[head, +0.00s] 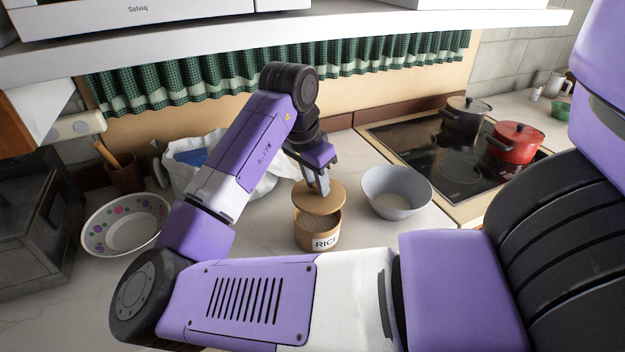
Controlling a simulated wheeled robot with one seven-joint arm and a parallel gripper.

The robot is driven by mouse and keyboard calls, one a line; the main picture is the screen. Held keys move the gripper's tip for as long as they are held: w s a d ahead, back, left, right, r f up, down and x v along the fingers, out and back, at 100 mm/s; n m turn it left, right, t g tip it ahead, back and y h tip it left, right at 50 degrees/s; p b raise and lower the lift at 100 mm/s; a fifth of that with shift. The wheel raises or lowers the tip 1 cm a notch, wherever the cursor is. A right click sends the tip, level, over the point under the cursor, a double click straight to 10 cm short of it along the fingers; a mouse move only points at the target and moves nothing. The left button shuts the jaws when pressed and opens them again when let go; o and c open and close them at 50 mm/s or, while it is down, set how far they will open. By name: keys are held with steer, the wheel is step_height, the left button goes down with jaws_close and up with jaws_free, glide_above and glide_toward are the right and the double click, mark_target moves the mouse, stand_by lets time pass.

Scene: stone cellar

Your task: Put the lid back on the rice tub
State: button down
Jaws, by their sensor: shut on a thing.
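The rice tub (317,237) is a round, tan container with a white label reading "RICE". It stands upright on the pale counter, its mouth partly open and pale contents showing inside. My gripper (322,187) points down and is shut on the tub's lid (305,200), a flat round tan disc. A gap shows between the lid and the front rim. I cannot tell whether the lid touches the back rim.
A grey bowl (396,193) stands close right of the tub. A spotted bowl (124,224) and a white bag (186,180) are at the left. A cooktop (440,165) with a black pot (464,120) and a red pot (514,143) is at the right. A shelf (300,34) hangs above.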

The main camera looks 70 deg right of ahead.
mark_target(315, 195)
steer(key=shift+f+b, duration=1.9)
steer(key=shift+f, duration=0.8)
steer(key=shift+f+p, duration=0.2)
steer(key=shift+p, duration=0.3)
stand_by(0.7)
steer(key=c, duration=0.6)
jaws_free()
steer(key=shift+r, duration=0.1)
steer(key=shift+r+p, duration=3.25)
steer(key=shift+r, duration=0.2)
